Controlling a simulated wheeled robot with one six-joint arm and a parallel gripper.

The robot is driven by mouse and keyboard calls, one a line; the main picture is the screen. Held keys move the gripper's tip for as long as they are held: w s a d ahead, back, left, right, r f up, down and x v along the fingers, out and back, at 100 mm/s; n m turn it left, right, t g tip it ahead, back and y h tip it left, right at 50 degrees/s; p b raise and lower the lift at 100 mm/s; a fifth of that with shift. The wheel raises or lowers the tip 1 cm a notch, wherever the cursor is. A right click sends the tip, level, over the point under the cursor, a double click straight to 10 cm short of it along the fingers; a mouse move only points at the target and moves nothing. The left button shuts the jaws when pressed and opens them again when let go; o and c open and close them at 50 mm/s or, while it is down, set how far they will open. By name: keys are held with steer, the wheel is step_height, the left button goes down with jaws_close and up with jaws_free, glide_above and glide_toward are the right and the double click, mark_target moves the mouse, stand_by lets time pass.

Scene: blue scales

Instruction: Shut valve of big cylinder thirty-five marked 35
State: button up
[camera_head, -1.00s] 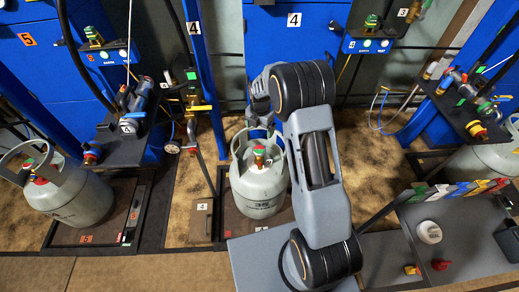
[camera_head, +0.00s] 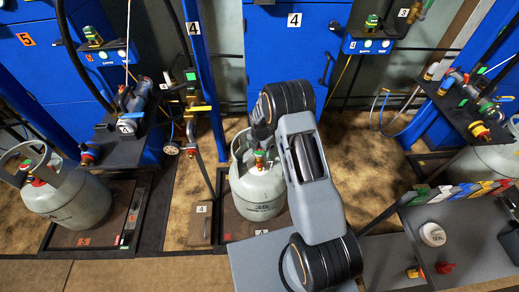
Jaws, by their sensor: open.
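The big grey cylinder (camera_head: 262,196) with the mark 35 stands upright on a dark platform in the middle of the head view. Its collar rings the top, and its valve (camera_head: 259,158), with a red and green top, sits inside. My gripper (camera_head: 261,140) is open, just above and behind the valve, over the collar. My arm covers the right side of the cylinder. I cannot tell whether the fingers touch the valve.
Another grey cylinder (camera_head: 68,200) stands on the left scale. A third (camera_head: 487,165) is partly visible at right. A blue cabinet marked 4 (camera_head: 290,60) stands behind. A grey table (camera_head: 465,235) with coloured tags is at the lower right.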

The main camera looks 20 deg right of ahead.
steer(key=shift+c, duration=0.2)
steer(key=c, duration=0.9)
